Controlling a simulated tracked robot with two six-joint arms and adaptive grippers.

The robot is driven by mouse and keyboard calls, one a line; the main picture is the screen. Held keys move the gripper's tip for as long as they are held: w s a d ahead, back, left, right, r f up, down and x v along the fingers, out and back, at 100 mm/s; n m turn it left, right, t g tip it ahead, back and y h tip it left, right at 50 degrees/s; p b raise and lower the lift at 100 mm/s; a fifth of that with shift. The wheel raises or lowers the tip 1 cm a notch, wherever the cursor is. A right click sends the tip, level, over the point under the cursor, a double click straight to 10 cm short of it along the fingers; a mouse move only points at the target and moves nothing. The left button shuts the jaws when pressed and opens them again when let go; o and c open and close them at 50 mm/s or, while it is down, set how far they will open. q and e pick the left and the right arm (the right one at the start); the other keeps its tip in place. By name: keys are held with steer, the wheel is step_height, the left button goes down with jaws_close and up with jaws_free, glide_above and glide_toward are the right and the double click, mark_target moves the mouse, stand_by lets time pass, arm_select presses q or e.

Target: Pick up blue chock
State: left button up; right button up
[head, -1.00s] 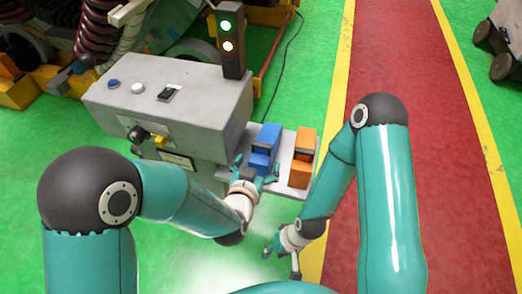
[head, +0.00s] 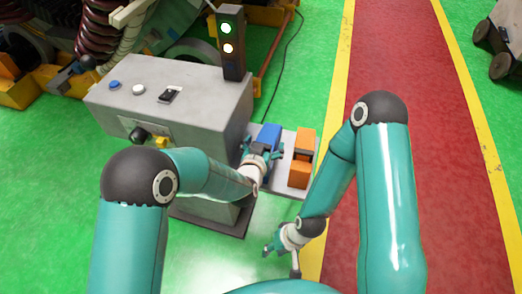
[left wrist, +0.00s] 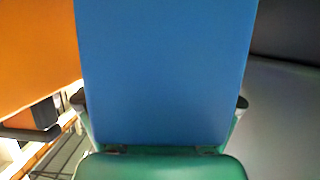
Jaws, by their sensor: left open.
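The blue chock (head: 268,134) stands on a grey shelf (head: 285,188) at the side of the grey control box. My left gripper (head: 263,150) is open, with its fingers spread around the near end of the chock and hiding its lower part. In the left wrist view the blue chock (left wrist: 165,70) fills the middle, and the dark fingertips of my left gripper (left wrist: 160,102) show at its two sides. I cannot tell whether they touch it. My right gripper (head: 281,250) hangs low and empty, away from the shelf; its finger opening is too small to judge.
An orange chock (head: 300,174) stands close to the right of the blue one; it also shows in the left wrist view (left wrist: 35,50). The control box (head: 190,105) with its signal light (head: 230,45) stands left of the shelf. Open green floor lies in front.

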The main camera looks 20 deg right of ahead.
arm_select(q)
steer(key=c, duration=1.3)
steer(key=shift+r, duration=0.1)
steer(key=shift+w+r, duration=0.1)
steer(key=shift+r, duration=0.05)
